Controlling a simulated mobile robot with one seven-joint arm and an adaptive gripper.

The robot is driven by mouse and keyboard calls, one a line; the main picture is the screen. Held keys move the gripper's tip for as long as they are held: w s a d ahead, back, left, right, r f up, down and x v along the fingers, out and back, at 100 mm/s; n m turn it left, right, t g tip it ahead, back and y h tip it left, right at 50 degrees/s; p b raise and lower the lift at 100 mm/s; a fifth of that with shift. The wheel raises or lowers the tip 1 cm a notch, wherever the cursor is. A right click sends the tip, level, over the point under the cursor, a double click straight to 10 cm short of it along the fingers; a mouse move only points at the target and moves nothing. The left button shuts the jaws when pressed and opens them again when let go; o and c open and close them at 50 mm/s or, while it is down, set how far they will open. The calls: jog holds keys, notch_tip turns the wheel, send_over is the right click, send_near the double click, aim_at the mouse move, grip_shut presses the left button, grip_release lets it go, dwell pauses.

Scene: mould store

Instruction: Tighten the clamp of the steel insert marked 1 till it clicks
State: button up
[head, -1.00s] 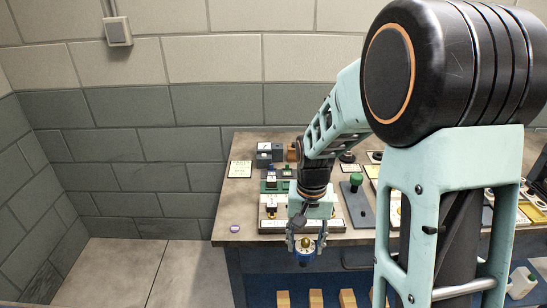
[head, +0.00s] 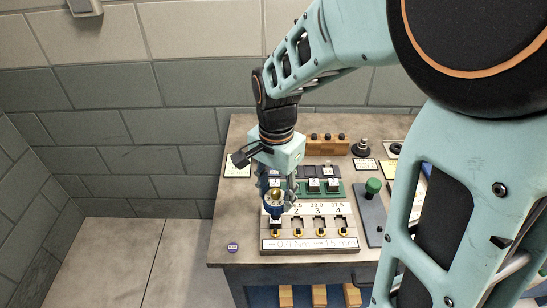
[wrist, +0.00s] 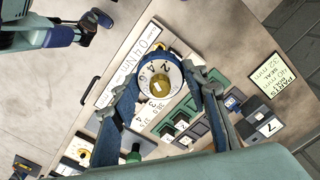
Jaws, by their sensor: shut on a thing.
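My gripper (head: 274,194) is shut on a round blue driver (head: 274,209) with a brass top. In the wrist view the driver's white dial (wrist: 153,78) with black numbers sits between both fingers. The driver stands about upright over the left end of a pale fixture plate (head: 308,246), whose visible slots are marked 2, 3 and 4. The plate's front strip reads about 0.4 Nm and 1.5 mm. The driver and gripper hide most of the leftmost slot, so the insert marked 1 is not readable. I cannot tell whether the driver's tip touches its clamp.
Behind the plate lies a green board (head: 333,189) with dark blocks. A green knob (head: 373,186) on a grey plate stands close to the right. A wooden block (head: 328,147) is at the back.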

jog(key=shift+s+f+b, duration=0.15)
jog(key=shift+f+b, duration=0.4)
jog(key=shift+f, duration=0.15)
jog(key=shift+f+b, duration=1.4)
jog(key=shift+f, duration=0.45)
jog(key=shift+f+b, duration=0.9)
jog(key=shift+f, duration=0.3)
dwell(0.5)
jog(key=o, duration=0.4)
jog(key=c, duration=0.5)
jog(key=shift+m, duration=2)
